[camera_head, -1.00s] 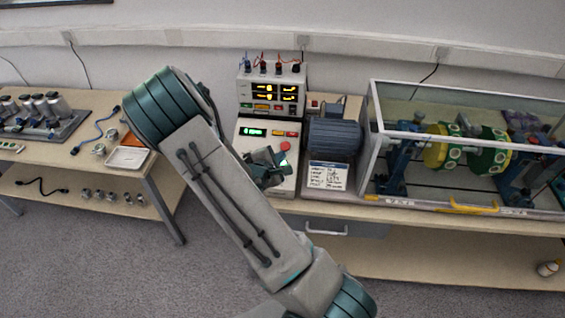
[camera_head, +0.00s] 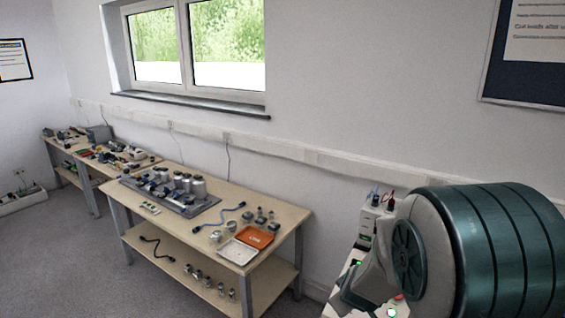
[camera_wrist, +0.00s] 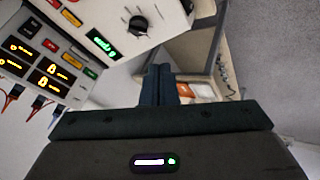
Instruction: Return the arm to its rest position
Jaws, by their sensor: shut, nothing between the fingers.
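My arm fills the lower right of the head view, its teal joint large and close to the camera; the gripper itself does not show there. In the wrist view my gripper (camera_wrist: 158,84) is shut, its dark fingers side by side with nothing visible between them. The control unit with a green display and a black knob (camera_wrist: 125,25) is just above and left of the fingers in the wrist view. Part of it shows beside my arm in the head view (camera_head: 349,283).
A workbench (camera_head: 275,203) with a grey tray of metal cylinders (camera_head: 180,205), an orange tray (camera_head: 254,237) and a white tray (camera_head: 237,252) stands in the middle of the head view. Another bench (camera_head: 140,165) is farther left. Grey floor (camera_head: 60,255) is clear at lower left.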

